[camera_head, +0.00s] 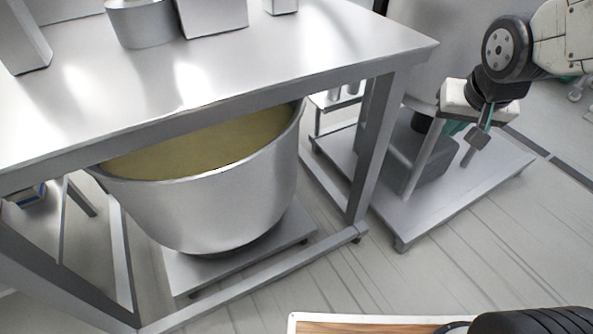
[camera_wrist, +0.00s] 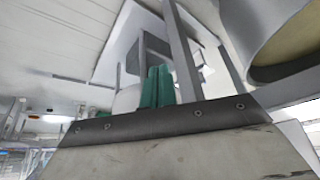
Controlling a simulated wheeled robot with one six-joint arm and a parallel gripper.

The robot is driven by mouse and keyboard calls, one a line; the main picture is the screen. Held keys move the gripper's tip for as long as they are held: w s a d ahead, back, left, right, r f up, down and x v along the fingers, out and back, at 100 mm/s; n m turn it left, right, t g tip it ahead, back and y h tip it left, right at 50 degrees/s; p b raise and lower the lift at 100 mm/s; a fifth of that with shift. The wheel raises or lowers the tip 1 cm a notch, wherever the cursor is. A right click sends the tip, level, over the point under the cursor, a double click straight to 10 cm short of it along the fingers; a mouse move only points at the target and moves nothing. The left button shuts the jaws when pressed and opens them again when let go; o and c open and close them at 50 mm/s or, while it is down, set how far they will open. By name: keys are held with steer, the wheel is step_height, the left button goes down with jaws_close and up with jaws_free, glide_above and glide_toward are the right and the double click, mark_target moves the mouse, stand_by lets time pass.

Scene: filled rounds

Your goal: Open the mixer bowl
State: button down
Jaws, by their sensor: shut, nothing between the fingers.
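A large steel bowl (camera_head: 215,205) with a dull yellow inside stands on a low metal platform (camera_head: 255,260) beneath the steel table. The table top hides the back of its rim. A round rim with a yellowish inside also shows at the upper right of the wrist view (camera_wrist: 262,72); it looks like the same bowl. I cannot tell whether this is the mixer bowl. My gripper (camera_head: 476,140) is in the air to the right of the table, well apart from the bowl. Its teal fingers (camera_wrist: 157,86) are shut together with nothing between them in the wrist view.
The steel table (camera_head: 330,45) has its right front leg (camera_head: 372,145) between the bowl and my gripper. A low wheeled platform (camera_head: 465,195) with a grey block (camera_head: 405,155) stands below my gripper. A wood-topped board (camera_head: 380,325) is at the bottom edge.

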mark_target(287, 166)
steer(key=w+a+f+m+t+y, duration=0.1)
steer(key=w+a+f+t+y, duration=0.15)
steer(key=w+a+f, duration=0.55)
steer(key=w+a+f+t+y, duration=0.2)
steer(key=w+a+f+t, duration=0.1)
steer(key=w+f, duration=0.8)
steer(key=s+a+f+m+t+y, duration=0.1)
steer(key=s+a+f+m+y, duration=0.3)
steer(key=f, duration=0.5)
steer(key=s+a+f+m+t+y, duration=0.1)
steer(key=s+a+f+m+y, duration=0.1)
steer(key=s+a+f+y, duration=0.5)
steer(key=shift+h, duration=0.65)
steer(key=x, duration=0.5)
steer(key=w+d+f+x, duration=0.1)
steer(key=x, duration=0.8)
steer(key=shift+w+f, duration=0.15)
steer(key=shift+w, duration=0.35)
